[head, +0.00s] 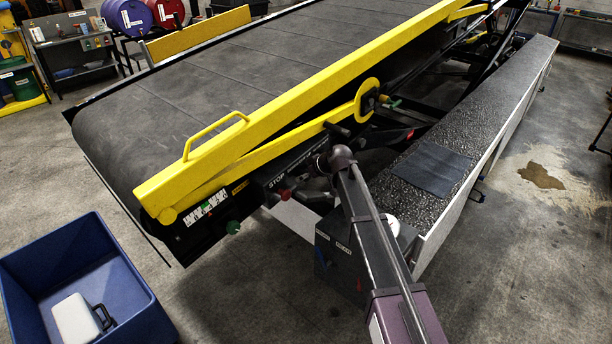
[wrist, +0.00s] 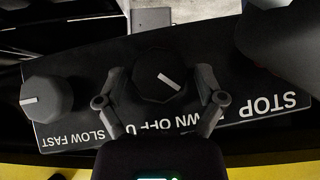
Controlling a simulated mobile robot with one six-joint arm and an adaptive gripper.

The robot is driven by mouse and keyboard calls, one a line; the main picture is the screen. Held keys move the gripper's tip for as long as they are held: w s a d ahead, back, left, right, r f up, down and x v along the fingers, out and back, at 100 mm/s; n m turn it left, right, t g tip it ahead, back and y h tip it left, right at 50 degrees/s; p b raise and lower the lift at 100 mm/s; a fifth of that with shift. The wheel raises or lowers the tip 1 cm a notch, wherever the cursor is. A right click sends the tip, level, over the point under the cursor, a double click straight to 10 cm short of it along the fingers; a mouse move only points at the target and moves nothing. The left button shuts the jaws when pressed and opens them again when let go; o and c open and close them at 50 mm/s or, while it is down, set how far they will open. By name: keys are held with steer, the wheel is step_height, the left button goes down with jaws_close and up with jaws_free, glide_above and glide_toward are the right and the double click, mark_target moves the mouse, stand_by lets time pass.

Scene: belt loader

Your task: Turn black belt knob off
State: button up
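A black knob (wrist: 153,72) with a white pointer line sits on a dark control panel (wrist: 82,130) in the wrist view. Upside-down lettering below it reads partly "WN OFF U"; the rest is hidden by my fingers. The pointer slants toward the lower right of the picture. My gripper (wrist: 161,88) is open, with one finger on each side of this knob and small gaps visible. A second black knob (wrist: 46,98) stands at the left above "SLOW FAST". In the head view my gripper end is by the loader's side panel, and the knobs cannot be made out.
A large dark shape beside the "STOP" lettering covers the wrist view's upper right. In the head view, the yellow rail (head: 290,97) runs along the belt (head: 210,85) above the panel. A red knob (head: 284,195) and a green knob (head: 233,227) sit nearby. A blue bin (head: 125,290) stands lower left.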

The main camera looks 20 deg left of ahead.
steer(key=c, duration=0.7)
steer(key=shift+g, duration=0.3)
steer(key=shift+c, duration=0.2)
steer(key=m+g, duration=0.1)
steer(key=g+y+b, duration=0.1)
steer(key=g, duration=0.1)
steer(key=shift+w+d+f+m+y, duration=0.1)
steer(key=shift+w+f+m+y, duration=0.1)
steer(key=shift+m+y, duration=0.15)
steer(key=shift+m+g+y+b, duration=0.45)
steer(key=shift+m+g+b, duration=0.3)
steer(key=shift+g+b, duration=0.35)
steer(key=shift+s+b, duration=0.1)
steer(key=shift+b, duration=0.3)
steer(key=shift+m+g+y, duration=0.3)
steer(key=o, duration=1.1)
steer(key=shift+r, duration=0.1)
steer(key=shift+o, duration=0.2)
